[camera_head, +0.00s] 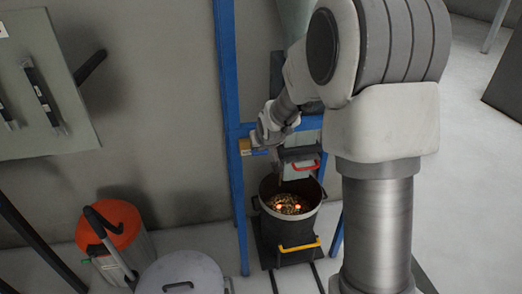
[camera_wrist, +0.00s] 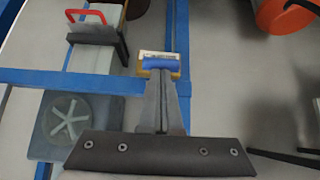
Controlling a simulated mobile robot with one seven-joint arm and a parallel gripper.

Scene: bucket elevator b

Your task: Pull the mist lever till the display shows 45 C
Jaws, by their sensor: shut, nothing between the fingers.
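No lever marked as mist and no readable 45 C display can be made out. A small yellow box (camera_head: 244,146) sits on the blue frame beside my wrist. In the wrist view, the yellow box (camera_wrist: 175,73) has a blue part and a pale label, too small to read. My gripper (camera_wrist: 162,80) is shut and empty, its fingertips at the blue part; whether they touch it I cannot tell. A red handle (camera_head: 307,164) is on the dark gate above the bucket, and it also shows in the wrist view (camera_wrist: 86,15).
A dark bucket (camera_head: 290,232) with glowing contents stands under the gate, with a yellow handle (camera_head: 300,245) in front. An orange-lidded bin (camera_head: 108,226) and a grey round lid (camera_head: 182,272) are at lower left. Blue posts (camera_head: 228,100) stand close to my arm.

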